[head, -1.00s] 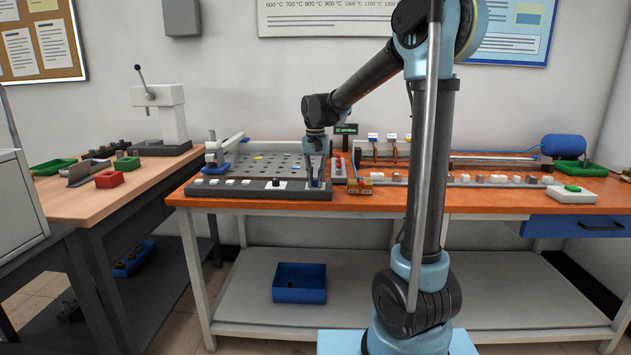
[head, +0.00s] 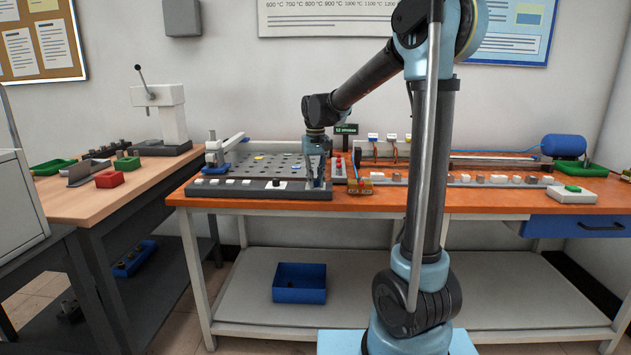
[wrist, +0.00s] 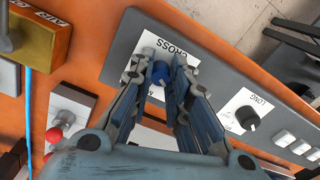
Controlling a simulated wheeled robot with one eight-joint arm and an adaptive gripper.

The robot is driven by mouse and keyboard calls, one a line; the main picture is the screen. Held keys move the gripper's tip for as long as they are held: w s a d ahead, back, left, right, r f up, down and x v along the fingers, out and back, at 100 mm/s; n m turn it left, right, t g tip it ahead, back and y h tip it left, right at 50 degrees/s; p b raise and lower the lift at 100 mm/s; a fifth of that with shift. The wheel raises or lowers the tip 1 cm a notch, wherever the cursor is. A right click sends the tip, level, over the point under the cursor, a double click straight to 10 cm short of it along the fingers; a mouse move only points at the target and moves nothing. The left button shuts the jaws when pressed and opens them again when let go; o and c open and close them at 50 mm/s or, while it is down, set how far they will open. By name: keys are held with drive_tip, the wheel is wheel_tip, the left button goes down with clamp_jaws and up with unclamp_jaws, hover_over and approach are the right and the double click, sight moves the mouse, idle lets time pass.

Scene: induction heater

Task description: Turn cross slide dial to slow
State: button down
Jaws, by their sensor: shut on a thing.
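The fingers cover much of the plate, so the dial's setting and the slow mark cannot be read. In the head view my gripper (head: 316,184) reaches down to the right end of the grey control panel (head: 230,193), and the dial is hidden there.
A black knob marked LONG (wrist: 247,118) sits beside the dial, with white buttons (wrist: 284,138) beyond. Red-topped posts (wrist: 54,135) and a brass AIR block (wrist: 35,47) with a blue hose stand close by. A perforated plate (head: 262,166) lies behind the panel.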

drive_tip(key=c, duration=1.5)
unclamp_jaws()
wheel_tip(320, 180, up, 12)
drive_tip(key=shift+w+f, duration=0.1)
drive_tip(key=shift+d, duration=0.1)
drive_tip(key=s+d+f+m+t, duration=0.1)
drive_tip(key=s+d+f, duration=0.7)
drive_tip(key=s, duration=0.4)
drive_tip(key=s+d+f+m+t, duration=0.1)
drive_tip(key=s+d+f, duration=0.5)
drive_tip(key=s+d, duration=0.5)
drive_tip(key=shift+m, duration=0.3)
drive_tip(key=s+f, duration=0.3)
drive_tip(key=s+d+f, duration=0.1)
drive_tip(key=s+f, duration=0.2)
drive_tip(key=f, duration=0.1)
drive_tip(key=s+d+f, duration=0.1)
drive_tip(key=s+f, duration=0.2)
drive_tip(key=shift+f, duration=0.15)
